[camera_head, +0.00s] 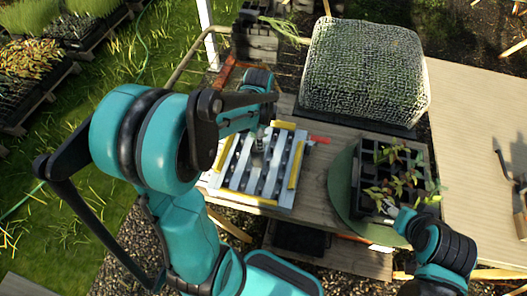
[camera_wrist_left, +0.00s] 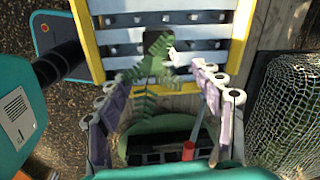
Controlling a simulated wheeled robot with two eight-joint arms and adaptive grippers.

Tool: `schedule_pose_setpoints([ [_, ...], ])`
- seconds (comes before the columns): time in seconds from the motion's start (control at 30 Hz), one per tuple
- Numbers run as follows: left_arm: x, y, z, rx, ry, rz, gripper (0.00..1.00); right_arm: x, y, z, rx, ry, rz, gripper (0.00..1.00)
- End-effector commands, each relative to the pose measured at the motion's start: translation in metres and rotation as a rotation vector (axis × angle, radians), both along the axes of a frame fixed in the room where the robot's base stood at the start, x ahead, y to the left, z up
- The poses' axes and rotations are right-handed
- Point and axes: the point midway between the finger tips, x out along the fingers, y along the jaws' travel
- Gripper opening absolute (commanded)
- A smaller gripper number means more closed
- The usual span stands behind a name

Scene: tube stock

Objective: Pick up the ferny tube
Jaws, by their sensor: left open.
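A green ferny plant (camera_wrist_left: 152,72) shows in the left wrist view, between and beyond the fingers of my left gripper (camera_wrist_left: 160,82). The fingers are wide apart, with one on each side of the fronds.
The cell tray stands on a round green disc (camera_head: 342,190). A net-covered block (camera_head: 365,65) is at the back. A red-handled tool (camera_head: 320,139) lies right of the rack, and also shows in the wrist view (camera_wrist_left: 188,150). The right wooden table (camera_head: 470,130) is mostly clear.

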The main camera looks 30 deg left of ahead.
Motion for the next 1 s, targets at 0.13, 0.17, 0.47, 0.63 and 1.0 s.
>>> schedule_pose_setpoints([
  [0.13, 0.005, 0.008, -0.007, -0.002, 0.035, -0.071, 0.67, 0.0, 0.0, 0.007, 0.0, 0.0, 0.0, 0.6],
  [0.17, 0.006, 0.009, -0.009, -0.002, 0.042, -0.086, 0.67, 0.0, 0.0, 0.008, 0.0, 0.0, 0.0, 0.6],
  [0.47, 0.009, 0.017, -0.03, -0.01, 0.084, -0.183, 0.67, 0.0, 0.0, 0.01, 0.0, 0.0, 0.0, 0.6],
  [0.63, 0.008, 0.017, -0.051, -0.01, 0.084, -0.182, 0.67, 0.0, 0.0, 0.004, 0.0, 0.0, 0.0, 0.6],
  [1.0, 0.004, 0.016, -0.098, -0.01, 0.083, -0.181, 0.67, 0.0, 0.0, -0.01, 0.0, 0.0, 0.0, 0.6],
])
